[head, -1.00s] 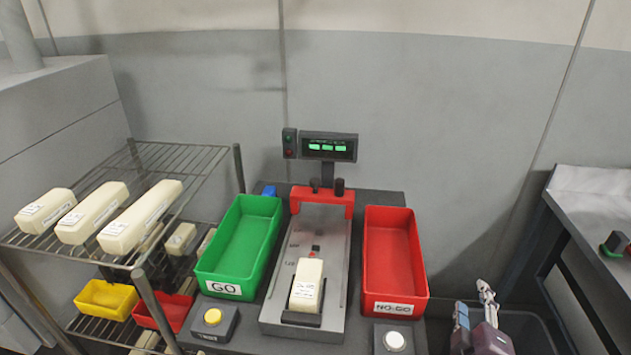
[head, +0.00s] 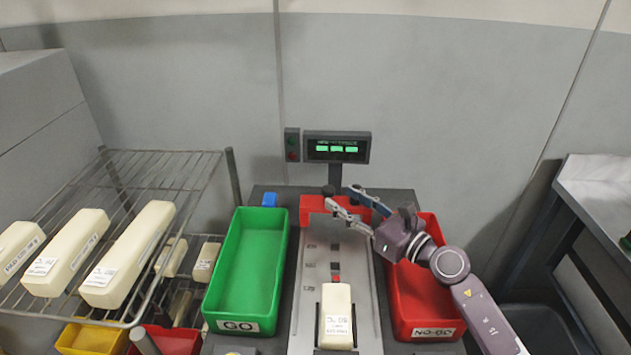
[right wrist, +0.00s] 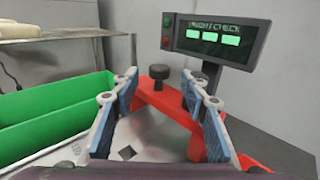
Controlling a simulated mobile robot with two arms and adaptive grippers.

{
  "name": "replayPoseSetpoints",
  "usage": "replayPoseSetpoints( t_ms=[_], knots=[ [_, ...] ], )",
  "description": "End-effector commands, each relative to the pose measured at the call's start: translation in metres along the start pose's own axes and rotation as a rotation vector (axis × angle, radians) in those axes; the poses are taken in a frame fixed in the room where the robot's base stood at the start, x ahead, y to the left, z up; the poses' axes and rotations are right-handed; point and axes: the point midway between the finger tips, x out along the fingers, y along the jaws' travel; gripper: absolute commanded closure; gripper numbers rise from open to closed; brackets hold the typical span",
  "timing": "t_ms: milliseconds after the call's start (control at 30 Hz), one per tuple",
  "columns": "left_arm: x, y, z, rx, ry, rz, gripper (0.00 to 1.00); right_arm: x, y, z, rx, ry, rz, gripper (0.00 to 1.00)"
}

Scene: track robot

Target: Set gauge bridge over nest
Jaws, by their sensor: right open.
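The red gauge bridge (head: 311,206) stands across the far end of the grey nest plate (head: 310,262). It also shows in the right wrist view (right wrist: 172,104), with a black knob (right wrist: 159,76) on top. A cream block (head: 337,309) with a printed label lies lengthwise in the near part of the plate, away from the bridge. My right gripper (head: 341,195) reaches in from the right over the bridge. Its fingers are open, and in the right wrist view the knob appears between the fingertips (right wrist: 157,76); contact cannot be told. My left gripper is out of view.
A green GO bin (head: 249,327) stands left of the plate, a red NO-GO bin (head: 425,333) right, partly under my right arm. A display (head: 336,148) rises behind the bridge. A wire rack (head: 165,165) with cream blocks is at left.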

Motion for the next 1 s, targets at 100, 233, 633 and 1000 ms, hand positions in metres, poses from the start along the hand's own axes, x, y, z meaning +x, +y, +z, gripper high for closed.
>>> replayPoseSetpoints(
  t_ms=[100, 233, 633, 1000],
  knots=[
    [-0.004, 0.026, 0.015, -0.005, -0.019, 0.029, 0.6, 0.021, 0.001, 0.003, 0.005, -0.004, 0.002, 0.59],
    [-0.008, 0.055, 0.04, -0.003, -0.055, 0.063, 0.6, 0.042, 0.002, 0.003, 0.005, -0.005, 0.002, 0.59],
    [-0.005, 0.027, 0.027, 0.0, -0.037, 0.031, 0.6, 0.067, 0.001, 0.002, 0.005, -0.004, 0.0, 0.59],
    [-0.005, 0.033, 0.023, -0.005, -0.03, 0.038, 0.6, 0.067, 0.001, 0.002, 0.005, -0.004, 0.0, 0.82]
  ],
)
